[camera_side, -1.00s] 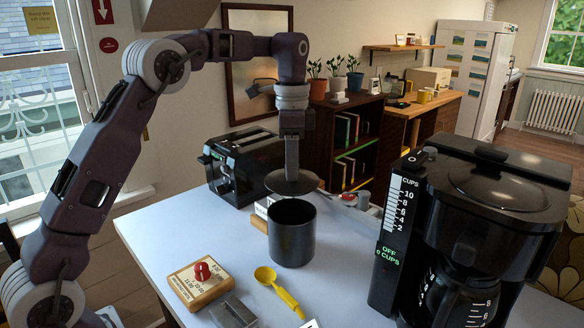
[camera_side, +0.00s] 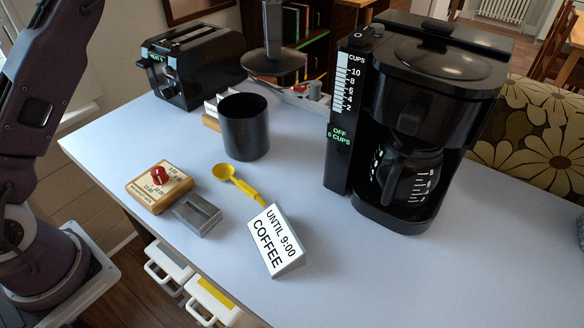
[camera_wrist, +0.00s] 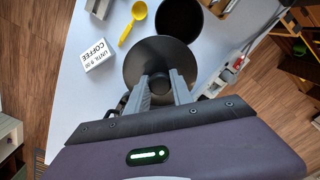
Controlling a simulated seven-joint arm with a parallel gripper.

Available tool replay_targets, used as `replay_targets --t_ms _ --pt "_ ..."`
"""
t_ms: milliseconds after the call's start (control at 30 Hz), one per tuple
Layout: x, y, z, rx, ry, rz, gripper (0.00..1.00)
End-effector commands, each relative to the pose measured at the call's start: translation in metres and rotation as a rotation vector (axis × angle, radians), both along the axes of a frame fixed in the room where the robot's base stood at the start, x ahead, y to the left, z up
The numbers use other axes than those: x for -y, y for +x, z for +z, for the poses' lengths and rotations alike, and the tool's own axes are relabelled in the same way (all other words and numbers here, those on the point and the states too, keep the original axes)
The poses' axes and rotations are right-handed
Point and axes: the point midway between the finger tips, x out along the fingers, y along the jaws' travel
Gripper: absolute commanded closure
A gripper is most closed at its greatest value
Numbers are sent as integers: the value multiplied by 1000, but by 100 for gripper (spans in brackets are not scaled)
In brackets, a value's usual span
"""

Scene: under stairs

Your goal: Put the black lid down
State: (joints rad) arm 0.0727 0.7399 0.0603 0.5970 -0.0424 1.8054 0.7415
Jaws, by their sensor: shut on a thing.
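The black lid (camera_side: 273,63) is a round disc held level in the air, up and to the right of the open black canister (camera_side: 245,128) in the side view. My gripper (camera_side: 271,40) points down from the top edge and is shut on the lid's top. In the wrist view, the lid (camera_wrist: 140,60) lies under the fingers of my gripper (camera_wrist: 163,84), which close at its middle. The canister (camera_wrist: 180,18) shows beside it, with its mouth uncovered. The lid's grip point is partly hidden by the fingers.
The coffee maker (camera_side: 415,120) stands to the right, and the toaster (camera_side: 195,65) at the back left. A yellow scoop (camera_side: 238,183), a coffee sign (camera_side: 275,240), a wooden timer block (camera_side: 159,187) and a grey metal block (camera_side: 197,214) are in front. The front right tabletop (camera_side: 360,265) is bare.

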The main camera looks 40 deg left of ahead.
Motion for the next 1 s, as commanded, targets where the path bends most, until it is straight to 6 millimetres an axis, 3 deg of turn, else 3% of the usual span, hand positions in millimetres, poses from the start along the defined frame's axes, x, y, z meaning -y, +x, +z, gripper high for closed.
replay_targets --t_ms 200,467,800,1000 --pt "50 -5 -1 1 -1 -3 100" --pt "48 -6 -30 -4 -1 2 100" --pt "47 -6 -127 -6 0 3 100" --pt "47 -6 -172 -6 1 3 100"
